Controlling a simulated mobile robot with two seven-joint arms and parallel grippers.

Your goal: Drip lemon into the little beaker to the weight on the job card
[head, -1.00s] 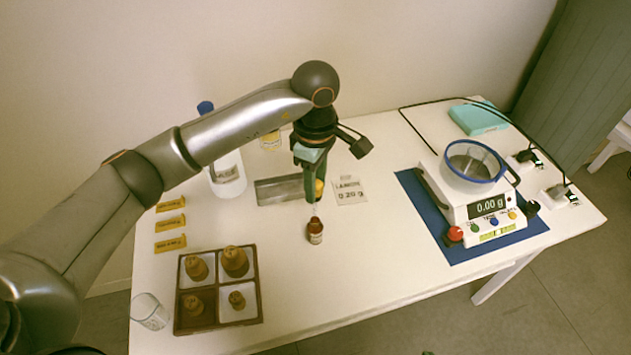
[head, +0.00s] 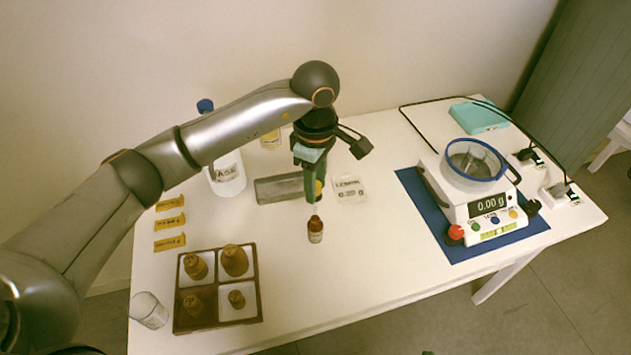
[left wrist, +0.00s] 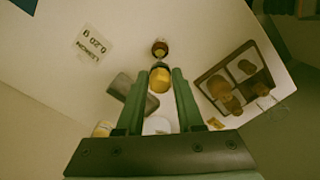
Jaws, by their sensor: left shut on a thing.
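My left gripper (head: 316,190) is shut on a yellow dropper bulb (left wrist: 160,78), which shows between the fingers in the left wrist view. The pale dropper stem points down at the small brown bottle (head: 315,232); whether its tip is inside the neck is unclear. The bottle stands upright on the table, its open top (left wrist: 160,47) facing the wrist camera. The job card (head: 349,189) reads lemon, 0.20 g. The scale (head: 487,208) shows 0.00 g. A blue-rimmed clear cylinder (head: 456,174) stands on it; whether a beaker is inside is unclear. My right gripper is not in view.
A white bottle (head: 228,176), yellow labels (head: 170,222) and a grey block (head: 278,189) are further back. The table between brown bottle and scale mat (head: 437,228) is clear.

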